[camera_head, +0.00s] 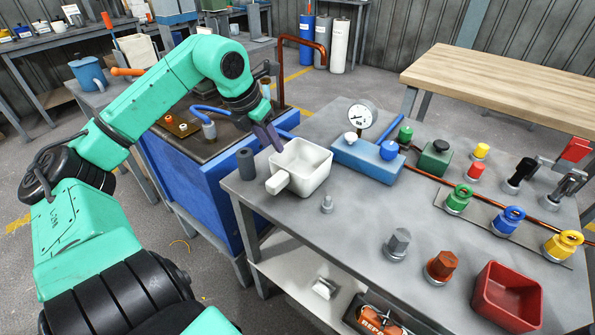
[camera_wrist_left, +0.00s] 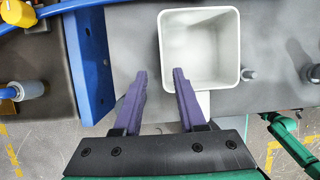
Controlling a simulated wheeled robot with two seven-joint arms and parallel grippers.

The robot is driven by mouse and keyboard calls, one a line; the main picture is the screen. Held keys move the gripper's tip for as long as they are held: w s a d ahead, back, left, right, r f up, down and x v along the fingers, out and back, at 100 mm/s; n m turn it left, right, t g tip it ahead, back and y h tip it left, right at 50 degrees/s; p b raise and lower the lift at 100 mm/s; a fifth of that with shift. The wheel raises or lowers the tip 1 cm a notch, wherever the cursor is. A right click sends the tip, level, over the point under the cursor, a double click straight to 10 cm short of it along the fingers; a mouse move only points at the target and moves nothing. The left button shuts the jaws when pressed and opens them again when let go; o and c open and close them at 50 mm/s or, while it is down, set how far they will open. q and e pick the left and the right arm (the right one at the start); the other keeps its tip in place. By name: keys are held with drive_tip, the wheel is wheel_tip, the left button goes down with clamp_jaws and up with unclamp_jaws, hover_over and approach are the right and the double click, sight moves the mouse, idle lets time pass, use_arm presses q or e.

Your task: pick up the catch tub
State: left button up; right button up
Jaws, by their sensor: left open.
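The catch tub appears to be the white square tub (camera_head: 305,163) with a stubby handle (camera_head: 278,183), upright and empty near the left end of the grey metal table. In the left wrist view the tub (camera_wrist_left: 228,45) lies ahead and to the right. Its handle (camera_wrist_left: 203,101) is partly hidden behind the right finger. My left gripper (camera_head: 268,136) is open and empty by the tub's far left corner. Its purple fingers (camera_wrist_left: 159,72) overlap the tub's near corner in the wrist view; I cannot tell whether they touch. My right gripper is not in view.
A dark grey cylinder (camera_head: 246,163) stands just left of the tub. A red bin (camera_head: 507,297) sits at the table's near right.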

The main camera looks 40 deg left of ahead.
sight(278, 155)
use_arm(q)
drive_tip(key=x, duration=0.5)
drive_tip(key=shift+s+d+f, duration=0.1)
drive_tip(key=shift+d+f, duration=0.05)
drive_tip(key=shift+f, duration=0.15)
drive_tip(key=shift+w+f, duration=0.2)
drive_tip(key=shift+f, duration=0.05)
clamp_jaws()
drive_tip(key=shift+r, duration=0.1)
idle(0.7)
